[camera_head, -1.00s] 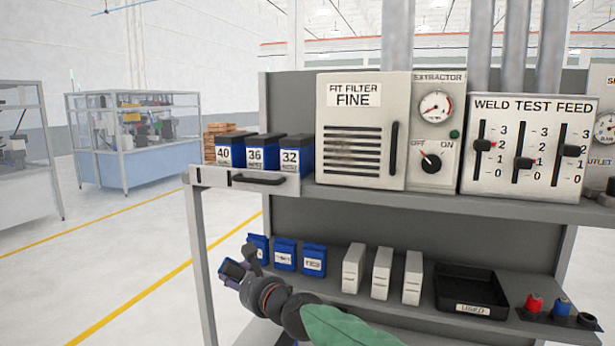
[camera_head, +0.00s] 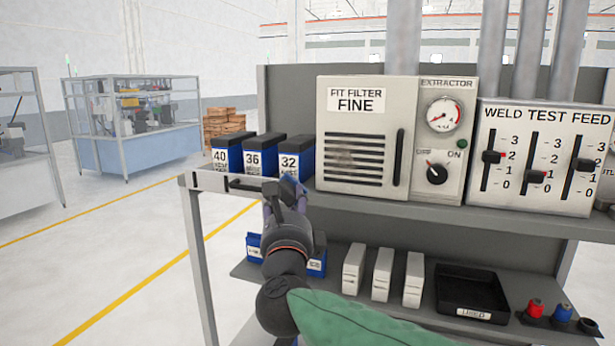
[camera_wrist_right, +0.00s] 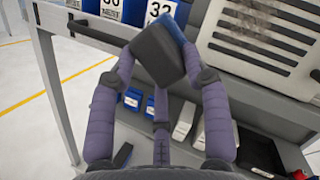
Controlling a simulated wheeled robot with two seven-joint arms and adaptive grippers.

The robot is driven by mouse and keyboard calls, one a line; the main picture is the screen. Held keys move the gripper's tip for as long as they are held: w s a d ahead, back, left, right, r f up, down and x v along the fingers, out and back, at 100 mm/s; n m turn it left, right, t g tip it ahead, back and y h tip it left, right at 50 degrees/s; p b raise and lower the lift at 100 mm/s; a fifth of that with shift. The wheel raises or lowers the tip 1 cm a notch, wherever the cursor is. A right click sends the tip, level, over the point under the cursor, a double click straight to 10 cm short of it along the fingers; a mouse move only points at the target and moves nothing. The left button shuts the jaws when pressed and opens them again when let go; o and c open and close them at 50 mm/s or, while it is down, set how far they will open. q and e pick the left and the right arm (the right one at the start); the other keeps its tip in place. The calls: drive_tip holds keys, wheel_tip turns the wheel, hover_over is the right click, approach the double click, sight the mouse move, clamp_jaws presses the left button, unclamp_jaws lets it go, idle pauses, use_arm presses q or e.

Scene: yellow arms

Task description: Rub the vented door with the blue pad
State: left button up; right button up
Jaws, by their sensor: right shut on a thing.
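The vented door (camera_head: 352,105) is a pale panel with dark horizontal slots and a tall black handle on its right, marked FIT FILTER FINE. It looks closed, with a faint brownish smudge over the slots. It also shows in the right wrist view (camera_wrist_right: 275,78). My right gripper (camera_head: 287,192) is left of and below the door, in front of the shelf edge. In the right wrist view my right gripper (camera_wrist_right: 160,70) is shut on the blue pad (camera_wrist_right: 177,38), a dark grey block with a blue face. The pad appears apart from the door. My left gripper is not in view.
White boxes (camera_head: 382,275) and a black tray (camera_head: 470,280) are below.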

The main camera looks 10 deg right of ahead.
drive_tip(key=d+r, duration=0.1)
drive_tip(key=s+d+r+h, duration=0.1)
drive_tip(key=d+r+m+h, duration=0.1)
drive_tip(key=shift+s+d+p, duration=0.25)
drive_tip(key=shift+s+p, duration=0.05)
drive_tip(key=shift+p, duration=0.1)
drive_tip(key=shift+w+d+f+p, duration=0.1)
drive_tip(key=shift+w+d+p, duration=0.1)
drive_tip(key=shift+w+d, duration=0.45)
drive_tip(key=shift+w+d+r+p, duration=0.15)
drive_tip(key=shift+w+d, duration=0.25)
drive_tip(key=shift+w, duration=0.55)
drive_tip(key=shift+w+d+f+p, duration=0.2)
drive_tip(key=shift+w+d, duration=0.3)
drive_tip(key=shift+w, duration=0.3)
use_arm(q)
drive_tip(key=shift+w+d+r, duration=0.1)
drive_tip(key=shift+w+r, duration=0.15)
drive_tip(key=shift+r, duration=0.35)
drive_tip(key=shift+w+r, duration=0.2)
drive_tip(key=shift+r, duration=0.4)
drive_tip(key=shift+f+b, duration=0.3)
use_arm(e)
drive_tip(key=shift+w+d, duration=0.55)
drive_tip(key=shift+w, duration=0.25)
